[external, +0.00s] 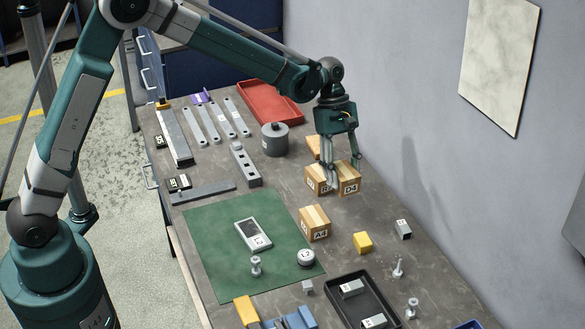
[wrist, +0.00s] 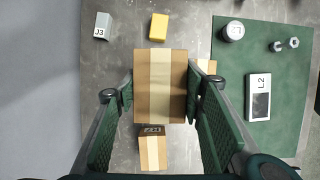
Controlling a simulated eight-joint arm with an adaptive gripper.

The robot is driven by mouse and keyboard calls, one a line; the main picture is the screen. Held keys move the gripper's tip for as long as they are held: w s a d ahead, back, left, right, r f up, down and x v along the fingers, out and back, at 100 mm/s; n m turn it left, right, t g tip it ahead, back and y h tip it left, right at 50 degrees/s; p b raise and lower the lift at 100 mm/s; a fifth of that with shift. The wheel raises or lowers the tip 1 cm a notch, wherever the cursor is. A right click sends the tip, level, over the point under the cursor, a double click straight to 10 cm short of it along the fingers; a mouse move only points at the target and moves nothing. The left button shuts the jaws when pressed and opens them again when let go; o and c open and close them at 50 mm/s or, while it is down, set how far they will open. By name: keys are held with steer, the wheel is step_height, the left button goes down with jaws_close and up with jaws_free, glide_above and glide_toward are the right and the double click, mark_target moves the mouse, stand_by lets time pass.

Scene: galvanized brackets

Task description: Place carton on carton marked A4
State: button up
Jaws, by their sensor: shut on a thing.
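My gripper (external: 340,172) points down and is shut on a brown carton with a pale tape band. It appears to be the carton marked D4 (external: 349,179); in the wrist view the held carton (wrist: 160,85) fills the space between the green fingers. The carton marked A4 (external: 315,224) stands on the table, nearer the external camera and to the left. In the wrist view the A4 carton (wrist: 209,68) is mostly hidden behind the held carton and right finger. Another carton (external: 316,181) is close beside the held one; its label is partly hidden.
A yellow block (external: 362,242) and a J3 block (external: 403,229) lie right of the A4 carton. A green mat (external: 212,262) with an L2 device (external: 252,233) is to its left. A black tray (external: 381,302) is in front. A grey cylinder (external: 275,139) and red tray (external: 270,102) are behind.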

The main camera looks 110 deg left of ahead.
step_height(320, 180, up, 3)
steer(key=p, duration=0.3)
glide_above(317, 220)
steer(key=s+a, duration=0.1)
steer(key=shift+s+a, duration=0.1)
steer(key=shift+a, duration=0.1)
steer(key=shift+f, duration=0.15)
steer(key=shift+f, duration=3.05)
steer(key=shift+f, duration=1.85)
steer(key=shift+f+b, duration=0.15)
steer(key=shift+b, duration=0.2)
steer(key=o, duration=1)
